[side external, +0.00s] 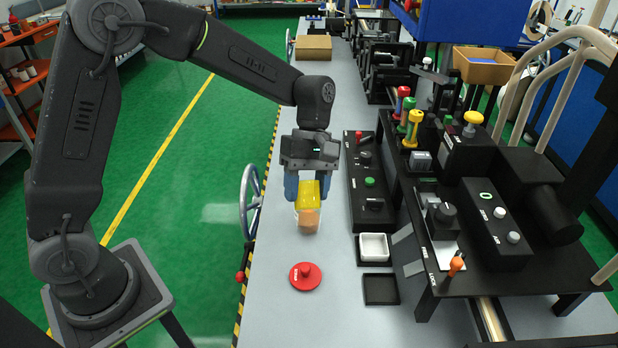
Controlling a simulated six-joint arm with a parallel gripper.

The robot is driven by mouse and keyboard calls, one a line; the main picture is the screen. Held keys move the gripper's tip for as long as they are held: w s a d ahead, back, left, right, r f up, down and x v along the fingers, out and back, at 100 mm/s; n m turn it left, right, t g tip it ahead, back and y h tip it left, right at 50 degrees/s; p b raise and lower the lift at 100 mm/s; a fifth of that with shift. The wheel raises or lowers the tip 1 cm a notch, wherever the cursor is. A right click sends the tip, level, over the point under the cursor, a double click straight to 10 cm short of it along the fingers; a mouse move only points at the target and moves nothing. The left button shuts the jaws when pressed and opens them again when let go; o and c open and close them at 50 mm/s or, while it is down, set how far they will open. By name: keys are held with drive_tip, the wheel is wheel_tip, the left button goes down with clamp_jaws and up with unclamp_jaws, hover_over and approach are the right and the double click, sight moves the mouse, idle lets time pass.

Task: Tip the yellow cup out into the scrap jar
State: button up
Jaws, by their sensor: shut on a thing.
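My gripper (308,189) points down over the grey bench, its blue fingers shut on the yellow cup (308,197). The cup is directly above the scrap jar (308,219), a clear jar that looks orange-tinted and stands on the bench. The cup overlaps the jar's mouth in this view. I cannot tell whether they touch, how far the cup is tilted, or what is inside it.
A red round lid with a knob (305,276) lies on the bench in front of the jar. A white square dish (374,247) and an empty black tray (381,289) are to the right. A black control box (368,185) stands close on the right. A handwheel (250,200) is at the bench's left edge.

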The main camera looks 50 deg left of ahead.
drive_tip(key=shift+d+r+m+t+y, duration=0.15)
drive_tip(key=shift+m+t+y, duration=0.15)
drive_tip(key=shift+m+y, duration=0.2)
drive_tip(key=shift+d+r+m+t+y, duration=0.1)
drive_tip(key=shift+m+t+y, duration=0.25)
drive_tip(key=shift+y, duration=0.25)
drive_tip(key=shift+w+r+m+t+y, duration=0.2)
drive_tip(key=shift+m+t+y, duration=0.35)
drive_tip(key=shift+m+y, duration=0.25)
drive_tip(key=w+r+m+t, duration=0.1)
drive_tip(key=m+t, duration=0.1)
drive_tip(key=w+r+m+t, duration=0.1)
drive_tip(key=r+m+t, duration=0.1)
drive_tip(key=w+d+r+m+t+y, duration=0.1)
drive_tip(key=r+m+t, duration=0.1)
